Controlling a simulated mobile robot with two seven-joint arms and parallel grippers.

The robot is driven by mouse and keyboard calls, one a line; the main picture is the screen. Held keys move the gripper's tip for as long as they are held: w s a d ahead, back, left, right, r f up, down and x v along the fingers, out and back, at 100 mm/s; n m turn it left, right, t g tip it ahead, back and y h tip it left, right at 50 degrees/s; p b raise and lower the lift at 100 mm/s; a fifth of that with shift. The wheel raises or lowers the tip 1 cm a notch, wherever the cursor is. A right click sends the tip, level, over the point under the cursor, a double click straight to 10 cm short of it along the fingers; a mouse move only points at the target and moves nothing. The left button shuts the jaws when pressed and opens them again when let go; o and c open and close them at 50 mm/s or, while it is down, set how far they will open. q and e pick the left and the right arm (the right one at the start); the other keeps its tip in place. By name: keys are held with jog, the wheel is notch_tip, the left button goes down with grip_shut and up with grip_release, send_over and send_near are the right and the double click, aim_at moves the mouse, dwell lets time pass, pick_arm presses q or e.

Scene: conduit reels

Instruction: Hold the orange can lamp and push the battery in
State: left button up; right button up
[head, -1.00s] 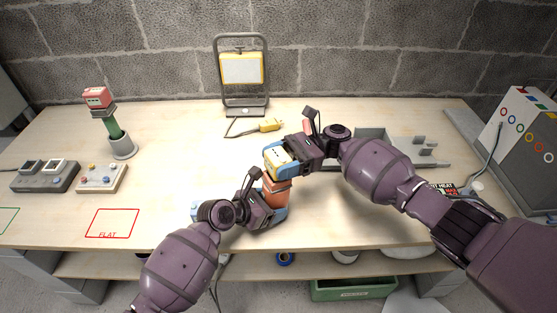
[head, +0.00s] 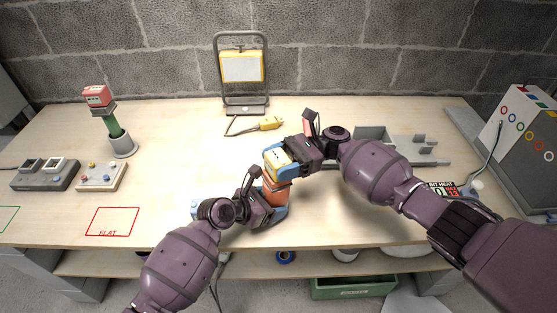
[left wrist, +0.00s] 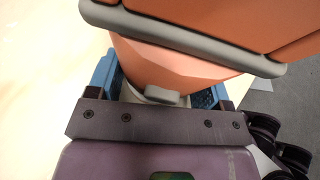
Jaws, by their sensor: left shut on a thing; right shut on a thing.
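The orange can lamp (head: 277,196) stands upright near the front middle of the table. My left gripper (head: 274,207) is shut around its body from the front left. In the left wrist view the lamp's orange body and grey-edged upper part (left wrist: 190,25) fill the top, with the blue fingers on both sides. The yellow battery (head: 277,158) is directly above the lamp, between the blue fingers of my right gripper (head: 280,160), which is shut on it. The battery looks close against the lamp's top; fingers partly hide the joint, so I cannot tell how deep it sits.
A yellow work light (head: 241,68) stands at the back, with a yellow plug (head: 270,123) before it. At left are a green-and-red lamp in a grey holder (head: 122,145) and two control boxes (head: 100,178). A grey tray (head: 372,133) lies behind my right arm.

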jog(key=o, duration=1.1)
jog(key=v, duration=1.2)
pick_arm(q)
jog(key=o, duration=1)
jog(key=shift+o, duration=0.2)
